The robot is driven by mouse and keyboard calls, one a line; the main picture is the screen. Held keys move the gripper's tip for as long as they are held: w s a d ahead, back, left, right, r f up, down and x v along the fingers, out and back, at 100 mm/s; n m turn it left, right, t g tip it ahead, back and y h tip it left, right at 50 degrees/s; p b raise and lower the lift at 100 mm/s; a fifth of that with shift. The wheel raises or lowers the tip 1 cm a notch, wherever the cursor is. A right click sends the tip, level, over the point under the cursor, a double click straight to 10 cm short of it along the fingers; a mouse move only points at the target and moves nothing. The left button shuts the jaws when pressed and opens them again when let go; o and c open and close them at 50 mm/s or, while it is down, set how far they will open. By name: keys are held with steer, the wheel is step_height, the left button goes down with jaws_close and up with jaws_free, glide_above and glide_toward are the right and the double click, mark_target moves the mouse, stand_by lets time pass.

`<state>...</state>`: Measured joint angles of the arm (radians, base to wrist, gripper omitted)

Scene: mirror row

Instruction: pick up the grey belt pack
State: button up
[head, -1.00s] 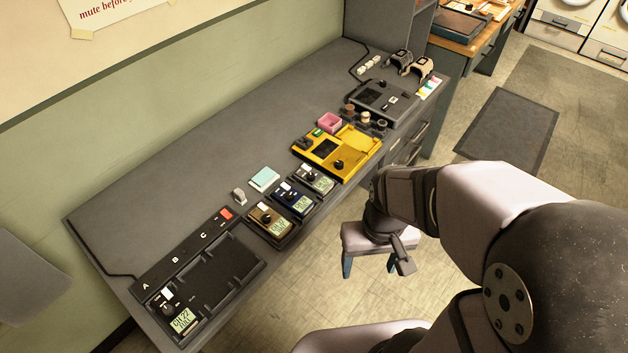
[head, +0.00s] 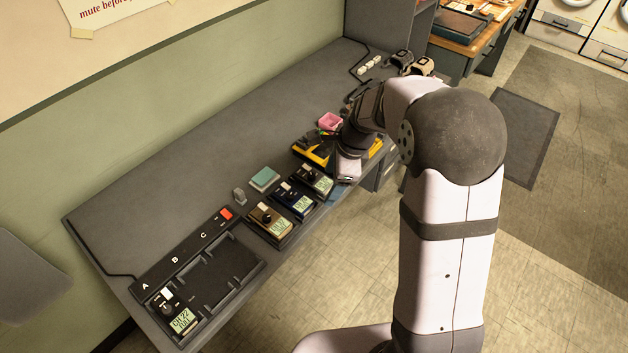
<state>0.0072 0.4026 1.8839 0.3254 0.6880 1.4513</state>
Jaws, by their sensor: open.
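The grey belt pack (head: 312,178) lies on the desk near its front edge, at the right end of a row of three packs. It has a dark knob, a white tab and a pale display. Beside it are the navy belt pack (head: 293,197) and the tan belt pack (head: 268,216). My gripper (head: 347,178) is open, just right of the grey pack and apart from it, over the desk's front edge. Its fingers are small and hard to make out. My arm hides much of the yellow unit (head: 311,152).
A black dock (head: 215,268) marked A, B, C fills the desk's left end; a dark pack sits in slot A. A teal-topped block (head: 265,178) and a small grey piece (head: 239,196) lie behind the row. The desk's back is clear.

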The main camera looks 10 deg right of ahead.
mark_target(314, 174)
steer(key=w+m, duration=0.2)
steer(key=w+a+f+m, duration=0.1)
steer(key=w+m, duration=0.2)
steer(key=w+m+t, duration=0.1)
steer(key=w+m, duration=0.1)
steer(key=w, duration=0.1)
steer(key=shift+a+f+m+y, duration=0.25)
steer(key=shift+m+y, duration=0.05)
steer(key=shift+y, duration=0.1)
steer(key=shift+s+p+x, duration=0.1)
steer(key=shift+p+x, duration=0.35)
steer(key=shift+x, duration=1.35)
steer(key=shift+s+p+x, duration=0.15)
steer(key=shift+p+x, duration=0.25)
steer(key=shift+x, duration=1.4)
steer(key=shift+d+f, duration=0.15)
steer(key=c, duration=1.2)
